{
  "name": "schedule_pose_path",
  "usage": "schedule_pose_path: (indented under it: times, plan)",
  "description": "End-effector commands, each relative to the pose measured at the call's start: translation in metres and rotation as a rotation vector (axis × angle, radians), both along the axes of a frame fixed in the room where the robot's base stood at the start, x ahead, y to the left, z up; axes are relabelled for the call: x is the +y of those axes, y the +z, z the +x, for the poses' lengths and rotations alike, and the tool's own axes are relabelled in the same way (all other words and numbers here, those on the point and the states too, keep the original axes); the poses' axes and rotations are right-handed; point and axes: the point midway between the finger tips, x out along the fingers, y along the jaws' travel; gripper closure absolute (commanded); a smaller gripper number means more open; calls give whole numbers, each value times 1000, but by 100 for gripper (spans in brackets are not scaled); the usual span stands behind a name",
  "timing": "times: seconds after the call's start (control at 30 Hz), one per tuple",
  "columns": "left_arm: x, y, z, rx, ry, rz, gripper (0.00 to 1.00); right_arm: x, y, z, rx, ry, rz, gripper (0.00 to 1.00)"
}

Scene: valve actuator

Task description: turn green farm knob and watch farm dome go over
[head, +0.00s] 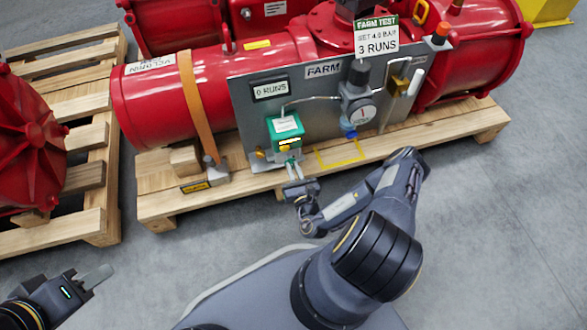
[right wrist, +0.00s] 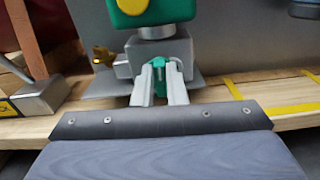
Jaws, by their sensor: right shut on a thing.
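The FARM panel (head: 240,108) stands on the front of a red actuator (head: 150,105). A green valve body (head: 285,130) with a white label is on its lower left. In the right wrist view, the green knob (right wrist: 160,70) shows under a grey block, between my fingers. My right gripper (head: 293,170) is shut on this knob; its fingers (right wrist: 159,85) hide part of it. A dark housing (head: 357,8) at the top edge is cut off, and I cannot tell whether it is the dome. My left gripper (head: 98,277) is at lower left, away from the panel.
The actuator lies on a wooden pallet (head: 160,207). A display (head: 270,90) reads 0 RUNS; a sign (head: 376,38) reads 3 RUNS. Another pallet (head: 60,229) stands left. Grey floor is clear in front.

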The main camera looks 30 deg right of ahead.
Motion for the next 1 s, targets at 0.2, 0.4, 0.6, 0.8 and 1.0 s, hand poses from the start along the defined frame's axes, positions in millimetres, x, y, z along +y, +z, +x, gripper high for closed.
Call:
schedule_pose_path:
  times: [0.2,0.4,0.6,0.8,1.0]
  plan:
    - [0,6,0,0,0,0,64,-2,0,-1,-27,-3,122,100]
    - [0,11,0,0,0,0,64,-4,-1,-1,-67,-4,294,100]
    - [0,13,0,0,0,0,64,-5,-2,-2,-112,-3,481,100]
    - [0,14,0,0,0,0,64,-7,-4,-2,-156,-3,665,100]
    - [0,14,0,0,0,0,64,-8,-6,-3,-201,-3,850,100]
